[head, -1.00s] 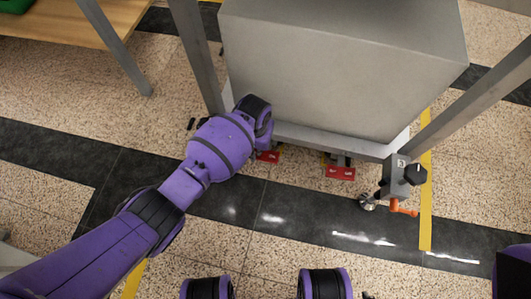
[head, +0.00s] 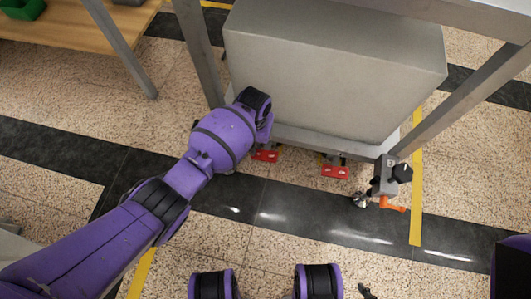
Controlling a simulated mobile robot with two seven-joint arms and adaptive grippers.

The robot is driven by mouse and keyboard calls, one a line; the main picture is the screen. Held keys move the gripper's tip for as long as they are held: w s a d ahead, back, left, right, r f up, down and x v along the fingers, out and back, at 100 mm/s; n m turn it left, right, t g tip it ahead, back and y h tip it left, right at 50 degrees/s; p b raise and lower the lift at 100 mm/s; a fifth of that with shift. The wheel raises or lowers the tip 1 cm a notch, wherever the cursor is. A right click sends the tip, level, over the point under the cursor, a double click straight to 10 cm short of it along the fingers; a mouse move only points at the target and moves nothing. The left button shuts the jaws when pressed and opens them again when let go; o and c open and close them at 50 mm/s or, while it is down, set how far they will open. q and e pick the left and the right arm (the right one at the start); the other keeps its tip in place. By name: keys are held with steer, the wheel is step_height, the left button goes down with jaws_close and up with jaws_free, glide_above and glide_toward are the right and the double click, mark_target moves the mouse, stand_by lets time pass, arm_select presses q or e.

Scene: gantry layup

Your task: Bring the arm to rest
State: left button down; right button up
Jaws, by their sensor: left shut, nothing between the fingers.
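My left arm, purple with black bands, reaches in from the lower left in the head view. Its wrist is bent in front of the lower left corner of a large grey box. My left gripper (head: 196,124) is mostly hidden behind the forearm and wrist; only a small dark part shows at the arm's left edge. It is shut, and nothing is seen held in it. My right gripper is not seen.
The grey box (head: 335,70) stands inside a grey metal frame (head: 465,100). Red blocks (head: 335,171) sit at its base. A grey device with an orange handle (head: 391,205) is at the right. A wooden table (head: 85,38) stands upper left.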

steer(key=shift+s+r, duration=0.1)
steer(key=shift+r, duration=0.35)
